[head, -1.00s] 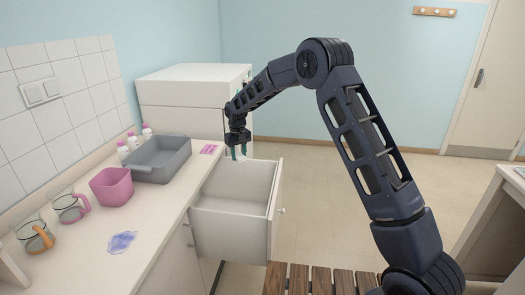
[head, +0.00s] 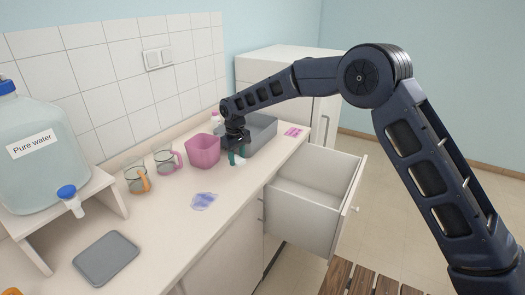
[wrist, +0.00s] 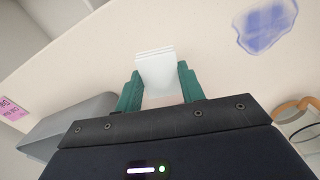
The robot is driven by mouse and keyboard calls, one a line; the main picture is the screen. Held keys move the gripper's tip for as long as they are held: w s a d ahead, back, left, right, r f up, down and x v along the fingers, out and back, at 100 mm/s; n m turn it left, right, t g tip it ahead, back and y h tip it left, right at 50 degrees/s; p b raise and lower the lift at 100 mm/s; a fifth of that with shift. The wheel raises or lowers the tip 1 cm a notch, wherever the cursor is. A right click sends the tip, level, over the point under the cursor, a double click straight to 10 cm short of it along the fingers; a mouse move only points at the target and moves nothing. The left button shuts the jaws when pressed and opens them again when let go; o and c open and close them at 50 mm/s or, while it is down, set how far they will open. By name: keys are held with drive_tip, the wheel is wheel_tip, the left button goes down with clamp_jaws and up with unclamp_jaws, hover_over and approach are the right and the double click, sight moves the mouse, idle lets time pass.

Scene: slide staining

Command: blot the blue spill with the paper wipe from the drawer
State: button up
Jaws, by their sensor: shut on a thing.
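The blue spill (head: 203,201) lies flat on the counter, in front of the pink container. In the wrist view it shows at the top right (wrist: 265,24). My gripper (head: 238,157) is above the counter by the grey tray, back and to the right of the spill. In the wrist view its green fingers (wrist: 158,88) are shut on a folded white paper wipe (wrist: 155,68), which sticks out beyond the fingertips. The wipe is apart from the spill. The drawer (head: 305,215) stands open at the counter's front, and the part of its inside that shows looks empty.
A pink container (head: 203,150), two glass beakers (head: 136,178) with coloured handles and a grey tray (head: 262,128) line the back. A pure-water tank (head: 40,170) on a stand and a grey slab (head: 106,258) are at left. Counter around the spill is clear.

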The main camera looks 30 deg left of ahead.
drive_tip(key=n, duration=0.2)
approach(206, 199)
drive_tip(key=w+a+r, duration=0.1)
drive_tip(key=w, duration=0.4)
drive_tip(key=shift+s+a+f, duration=0.15)
drive_tip(key=shift+s+f, duration=0.05)
drive_tip(key=shift+f, duration=1.55)
drive_tip(key=shift+s+a+f, duration=0.1)
drive_tip(key=shift+s+f, duration=0.05)
drive_tip(key=shift+f, duration=1.6)
drive_tip(key=shift+s+f, duration=0.2)
drive_tip(key=shift+f, duration=0.3)
drive_tip(key=shift+s, duration=5.5)
drive_tip(key=shift+w, duration=4)
drive_tip(key=shift+w+r, duration=0.15)
drive_tip(key=shift+w, duration=0.95)
drive_tip(key=shift+w+d, duration=0.5)
drive_tip(key=shift+w, duration=0.15)
drive_tip(key=shift+s+d, duration=0.2)
drive_tip(key=shift+s+f, duration=0.25)
drive_tip(key=shift+s, duration=0.9)
drive_tip(key=shift+s+r, duration=0.1)
drive_tip(key=shift+s, duration=4.35)
drive_tip(key=shift+w, duration=5.65)
drive_tip(key=shift+w+r, duration=0.1)
drive_tip(key=shift+w, duration=0.1)
wheel_tip(206, 199, up, 8)
